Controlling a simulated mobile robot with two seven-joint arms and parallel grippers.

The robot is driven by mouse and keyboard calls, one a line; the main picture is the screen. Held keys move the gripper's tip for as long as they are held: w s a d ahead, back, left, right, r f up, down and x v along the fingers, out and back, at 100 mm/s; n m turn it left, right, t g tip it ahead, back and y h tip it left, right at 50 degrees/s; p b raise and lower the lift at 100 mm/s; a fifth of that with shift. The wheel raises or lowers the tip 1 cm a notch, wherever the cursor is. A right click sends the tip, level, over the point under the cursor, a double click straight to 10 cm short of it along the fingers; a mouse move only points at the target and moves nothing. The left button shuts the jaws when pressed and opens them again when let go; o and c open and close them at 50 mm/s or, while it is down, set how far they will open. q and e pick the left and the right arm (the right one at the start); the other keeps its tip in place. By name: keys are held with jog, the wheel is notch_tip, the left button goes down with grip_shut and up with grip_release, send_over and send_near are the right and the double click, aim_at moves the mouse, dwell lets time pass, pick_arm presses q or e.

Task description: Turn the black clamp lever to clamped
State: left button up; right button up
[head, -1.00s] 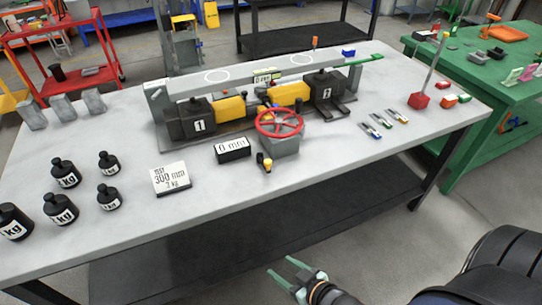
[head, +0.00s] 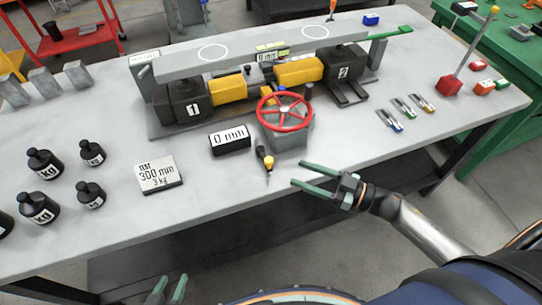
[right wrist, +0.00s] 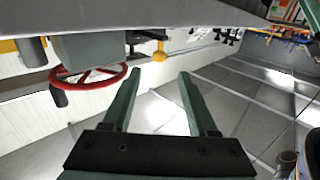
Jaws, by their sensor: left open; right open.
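A small black piece with a yellow end (head: 266,160) lies on the tabletop in front of the red handwheel (head: 284,111); it may be the black clamp lever, but I cannot tell for sure. A black and yellow piece also shows past my fingertips in the right wrist view (right wrist: 160,50). My right gripper (head: 298,174) is open and empty at the table's front edge, right of that piece and apart from it; its two fingers also show in the right wrist view (right wrist: 158,76). My left gripper (head: 166,287) is open and empty, low in front of the table.
The screw jack (head: 240,88) with yellow and black blocks stands behind the handwheel. A 0 mm display (head: 230,139) and a 300 mm card (head: 159,176) are to the left. Black weights (head: 45,163) stand further left.

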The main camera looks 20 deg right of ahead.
aim_at(269, 159)
jog(key=x, duration=1)
jog(key=shift+p, duration=0.3)
grip_shut()
dwell(0.9)
